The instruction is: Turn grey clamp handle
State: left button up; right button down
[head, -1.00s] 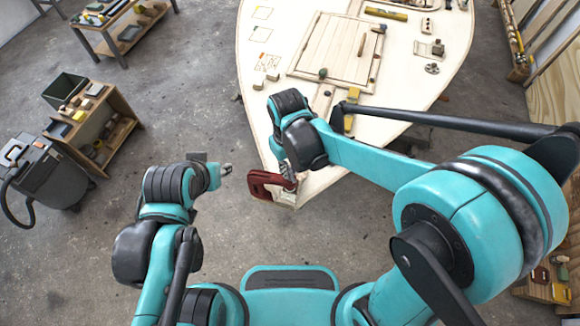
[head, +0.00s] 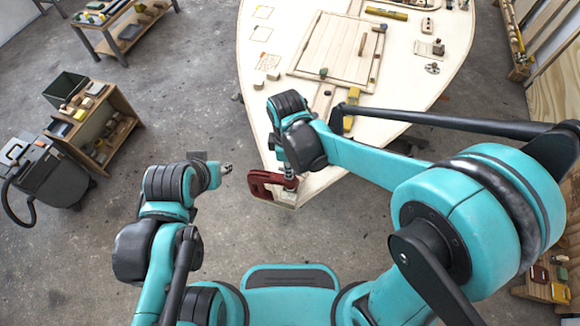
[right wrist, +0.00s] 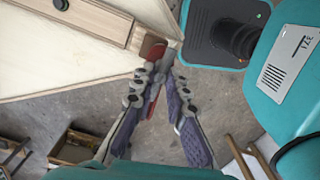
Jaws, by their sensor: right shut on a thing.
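A dark red clamp (head: 262,184) sits on the tip of the pale plywood hull (head: 315,187). My right gripper (head: 289,181) is at the clamp's right end. In the right wrist view the fingers of my right gripper (right wrist: 158,76) come together beside the red clamp (right wrist: 150,48).
A hatch panel (head: 330,58) and several small blocks and tools lie on the hull. A wooden shelf cart (head: 112,110) and a grey vacuum (head: 45,165) stand at the left. The floor between them and the hull is clear.

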jog(key=shift+a+n, duration=0.1)
jog(key=shift+n, duration=0.9)
jog(key=c, duration=1.4)
grip_release()
jog(key=shift+c, duration=0.2)
notch_tip(320, 180, up, 12)
jog(key=shift+a, duration=0.15)
